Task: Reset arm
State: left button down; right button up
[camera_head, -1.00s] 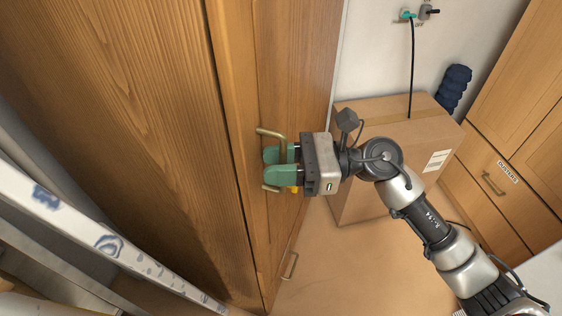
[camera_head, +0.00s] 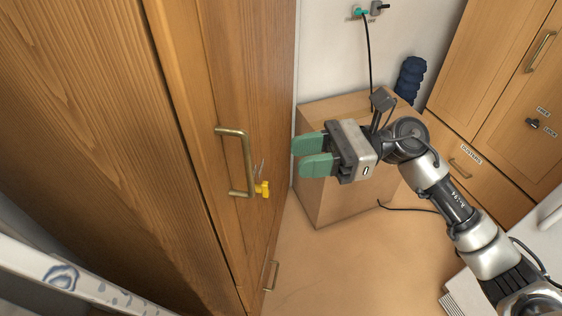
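My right gripper (camera_head: 308,154) is in the middle of the view, with two green fingers pointing left. Its fingers are apart and nothing shows between them. It is to the right of a brass handle (camera_head: 247,165) on a tall wooden cabinet (camera_head: 235,90) and is clear of it. A small yellow thing (camera_head: 262,188) hangs on the cabinet front beside the handle. My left gripper is not in view.
More wooden cabinets (camera_head: 500,100) line the right. A pale patterned beam (camera_head: 75,278) crosses the lower left. The floor (camera_head: 330,265) is mostly clear.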

jog(key=shift+d, duration=0.3)
